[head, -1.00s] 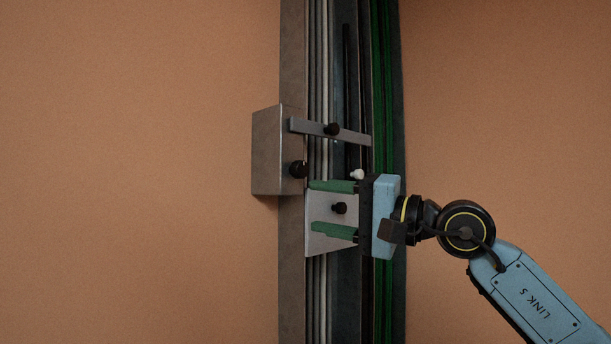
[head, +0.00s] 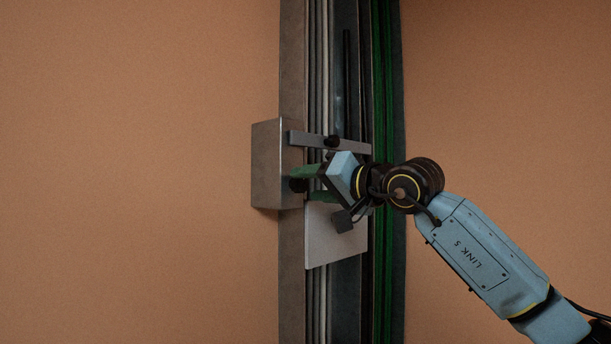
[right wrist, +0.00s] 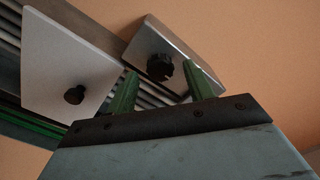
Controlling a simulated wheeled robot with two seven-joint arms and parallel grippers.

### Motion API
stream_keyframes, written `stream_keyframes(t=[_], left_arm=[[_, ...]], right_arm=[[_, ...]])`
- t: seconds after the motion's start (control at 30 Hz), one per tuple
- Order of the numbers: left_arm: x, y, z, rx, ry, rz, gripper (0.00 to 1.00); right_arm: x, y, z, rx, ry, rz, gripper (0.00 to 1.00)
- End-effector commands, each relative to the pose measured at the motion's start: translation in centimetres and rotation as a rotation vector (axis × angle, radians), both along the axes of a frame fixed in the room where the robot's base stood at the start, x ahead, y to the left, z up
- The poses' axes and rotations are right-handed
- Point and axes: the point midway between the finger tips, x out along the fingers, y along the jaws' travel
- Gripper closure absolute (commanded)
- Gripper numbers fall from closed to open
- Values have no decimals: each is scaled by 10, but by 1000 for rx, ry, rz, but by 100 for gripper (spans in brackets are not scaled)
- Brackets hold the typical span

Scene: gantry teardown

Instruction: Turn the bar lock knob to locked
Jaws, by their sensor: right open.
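A black lobed knob, likely the bar lock knob (right wrist: 160,67), sits on the face of a grey metal box (head: 266,165) at the left of the rail. In the head view this knob (head: 297,185) is partly covered by my right gripper (head: 303,183). The right gripper is open, its green fingers pointing left at the box. In the right wrist view the knob shows between the fingertips (right wrist: 159,72); I cannot tell whether they touch it. A flat grey bar (head: 308,139) crosses the rail just above, with a dark knob (head: 333,141) on it. My left gripper is not in view.
A pale plate (head: 335,238) stands on the rail just below the gripper; its black knob (right wrist: 74,95) shows in the right wrist view. A green strip (head: 385,80) runs along the rail's right side. The orange wall is bare on both sides.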

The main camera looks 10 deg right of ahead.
Motion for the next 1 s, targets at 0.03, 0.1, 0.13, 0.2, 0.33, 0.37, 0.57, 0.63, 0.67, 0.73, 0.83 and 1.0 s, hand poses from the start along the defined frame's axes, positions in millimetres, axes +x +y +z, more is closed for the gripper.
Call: stream_keyframes(t=[0.03,0.1,0.13,0.2,0.33,0.37,0.57,0.63,0.67,0.73,0.83,1.0], left_arm=[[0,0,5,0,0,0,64],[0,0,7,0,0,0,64],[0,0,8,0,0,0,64],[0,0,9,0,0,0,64],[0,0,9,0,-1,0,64],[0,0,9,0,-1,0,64],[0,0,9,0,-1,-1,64],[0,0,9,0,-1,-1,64],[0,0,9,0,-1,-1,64],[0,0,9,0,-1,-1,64],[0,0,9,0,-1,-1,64],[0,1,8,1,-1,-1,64]], right_arm=[[6,4,2,2,4,1,48],[12,8,2,2,1,1,48],[14,9,1,2,1,1,48],[17,11,1,2,1,1,48],[19,13,0,1,1,0,48],[19,13,0,1,1,0,48],[19,12,-1,1,1,0,53],[19,12,0,1,1,0,62],[19,12,0,1,1,0,66],[19,12,0,1,1,0,75],[19,12,0,1,1,0,88],[19,12,0,5,3,0,92]])
